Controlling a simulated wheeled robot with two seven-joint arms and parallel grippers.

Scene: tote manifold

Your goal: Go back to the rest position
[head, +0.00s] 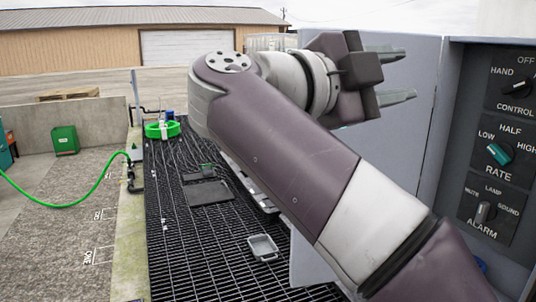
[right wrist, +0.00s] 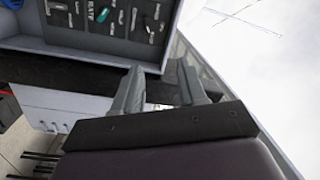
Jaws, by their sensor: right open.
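My right gripper (head: 402,76) is raised in the upper middle of the head view, at the end of my bent right arm. Its two fingers point right, spread apart with nothing between them. In the right wrist view the open fingers (right wrist: 160,78) reach up toward the dark control panel (right wrist: 122,18). The gripper is apart from the panel's knobs. My left gripper is in neither view.
The grey cabinet's panel (head: 505,112) at right carries CONTROL, RATE (head: 498,153) and ALARM (head: 483,212) knobs. A small grey tray (head: 263,248) and a dark flat plate (head: 209,192) lie on the black grating (head: 190,265). A green ring-shaped item (head: 162,130) stands farther back.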

